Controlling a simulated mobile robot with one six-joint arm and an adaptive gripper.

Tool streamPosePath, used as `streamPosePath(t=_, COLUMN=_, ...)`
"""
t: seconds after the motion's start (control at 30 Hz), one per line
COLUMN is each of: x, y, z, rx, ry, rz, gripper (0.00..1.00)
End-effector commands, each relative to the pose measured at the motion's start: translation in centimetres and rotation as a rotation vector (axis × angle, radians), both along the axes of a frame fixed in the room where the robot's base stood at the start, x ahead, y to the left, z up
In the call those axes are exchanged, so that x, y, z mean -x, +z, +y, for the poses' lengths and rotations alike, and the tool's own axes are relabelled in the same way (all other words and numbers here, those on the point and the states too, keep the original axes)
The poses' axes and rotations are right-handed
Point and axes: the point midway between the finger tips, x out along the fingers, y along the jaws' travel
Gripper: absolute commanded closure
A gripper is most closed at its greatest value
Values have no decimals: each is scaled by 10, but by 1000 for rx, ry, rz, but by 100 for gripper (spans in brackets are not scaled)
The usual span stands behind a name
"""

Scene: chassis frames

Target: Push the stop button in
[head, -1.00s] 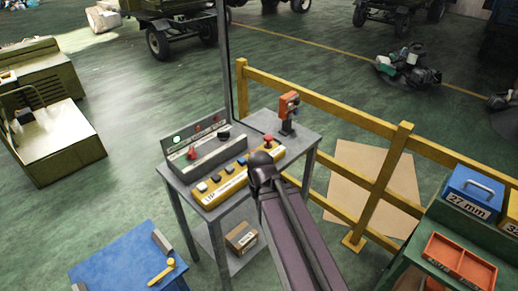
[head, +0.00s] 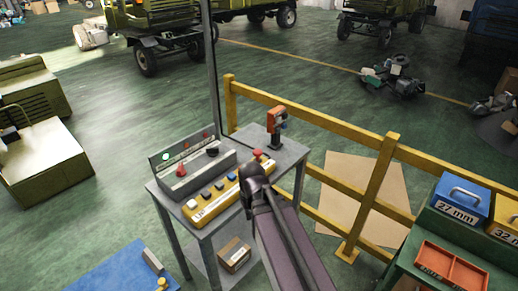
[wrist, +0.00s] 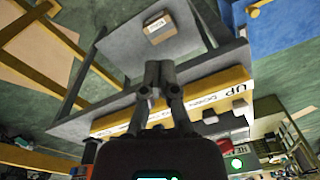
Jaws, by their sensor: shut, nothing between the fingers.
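A yellow control box (head: 215,200) lies along the front of a grey table (head: 292,157), with a row of buttons on top. A red button (head: 258,154), likely the stop button, stands at its right end. My gripper (head: 254,176) is just in front of that end, close below the button in the picture; whether they touch cannot be told. In the wrist view, my gripper (wrist: 160,72) is shut and empty, with the yellow box (wrist: 205,97) behind it, lettered UP and DOWN upside down. The stop button is not clear there.
Behind the box is a grey panel (head: 200,172) with a red knob and a green lamp. An orange tool (head: 276,124) stands at the table's back right. A yellow railing (head: 330,128) runs behind. A green bench (head: 440,240) is at right, a blue table (head: 110,275) at lower left.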

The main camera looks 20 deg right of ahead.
Motion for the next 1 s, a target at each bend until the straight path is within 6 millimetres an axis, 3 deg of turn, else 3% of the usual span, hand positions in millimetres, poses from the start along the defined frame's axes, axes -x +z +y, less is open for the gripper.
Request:
streamPosePath(t=0.37, x=-115, y=32, z=-40, rx=-158, ry=189, rz=-216, gripper=100)
streamPosePath(t=0.7, x=-225, y=76, z=-117, rx=-216, ry=354, rz=-522, gripper=100)
streamPosePath(t=0.83, x=-254, y=92, z=-148, rx=-205, ry=393, rz=-623, gripper=100)
streamPosePath(t=1.0, x=-276, y=105, z=-176, rx=-183, ry=422, rz=-709, gripper=100)
